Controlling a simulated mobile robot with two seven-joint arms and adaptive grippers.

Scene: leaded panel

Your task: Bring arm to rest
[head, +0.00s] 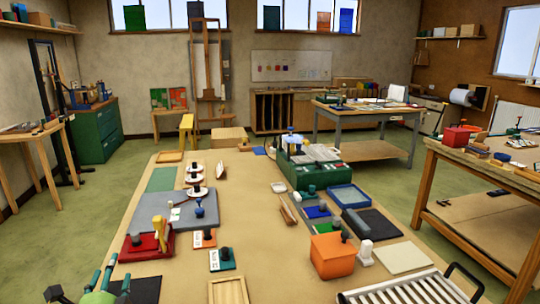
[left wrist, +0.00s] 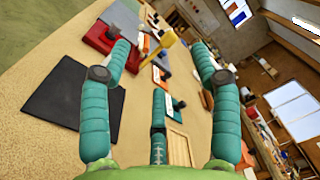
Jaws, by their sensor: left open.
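My left gripper (head: 108,270) is at the bottom left of the head view, above the near left part of the work table (head: 262,235). Its teal fingers are spread and empty. In the left wrist view the left gripper (left wrist: 164,62) also shows wide open, with nothing between its fingers. A black mat (head: 143,291) lies close by under the fingers; it also shows in the left wrist view (left wrist: 62,97). My right gripper is not in view.
A red tool with a yellow handle (head: 147,245) stands just beyond the gripper. An orange box (head: 331,256) and a slatted white rack (head: 405,290) are at the right. Bare tabletop shows along the middle. Another wooden table (head: 490,170) stands at the right.

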